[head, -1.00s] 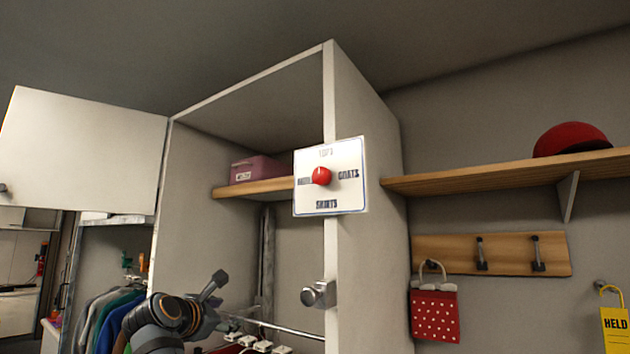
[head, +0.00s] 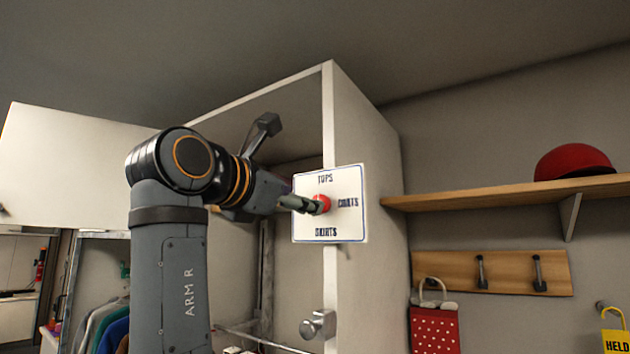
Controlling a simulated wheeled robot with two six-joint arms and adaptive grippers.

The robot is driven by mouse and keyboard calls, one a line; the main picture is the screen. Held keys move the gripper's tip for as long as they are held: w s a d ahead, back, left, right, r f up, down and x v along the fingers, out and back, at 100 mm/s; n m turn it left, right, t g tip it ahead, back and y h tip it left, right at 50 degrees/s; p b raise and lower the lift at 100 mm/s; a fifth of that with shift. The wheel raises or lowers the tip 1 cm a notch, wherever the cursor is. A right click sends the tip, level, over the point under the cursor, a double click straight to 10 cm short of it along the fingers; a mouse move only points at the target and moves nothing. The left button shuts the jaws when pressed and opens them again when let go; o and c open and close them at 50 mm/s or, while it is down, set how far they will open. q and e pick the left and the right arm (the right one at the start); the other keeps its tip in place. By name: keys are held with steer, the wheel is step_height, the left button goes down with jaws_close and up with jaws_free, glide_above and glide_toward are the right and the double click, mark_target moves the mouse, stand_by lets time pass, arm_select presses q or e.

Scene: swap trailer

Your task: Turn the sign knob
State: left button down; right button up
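The white sign (head: 345,180) with a blue border is fixed to the front edge of the cabinet. The fingers reach the knob from the left. I cannot tell whether they grip it, and the knob's pointer mark is hidden. My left gripper is not in view.
The white cabinet (head: 365,150) is open, its door (head: 75,155) swung out at the left. A metal knob (head: 317,324) sits below the sign. At the right are a wooden shelf (head: 480,195) with a red hat (head: 575,164) and a hook board (head: 445,265).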

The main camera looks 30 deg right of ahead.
steer(key=p+x, duration=0.2)
steer(key=x, duration=0.4)
steer(key=shift+w+d, duration=0.2)
steer(key=shift+d, duration=0.1)
steer(key=shift+s+a, duration=0.1)
steer(key=shift+a, duration=0.05)
steer(key=shift+c, duration=0.4)
steer(key=c, duration=1.1)
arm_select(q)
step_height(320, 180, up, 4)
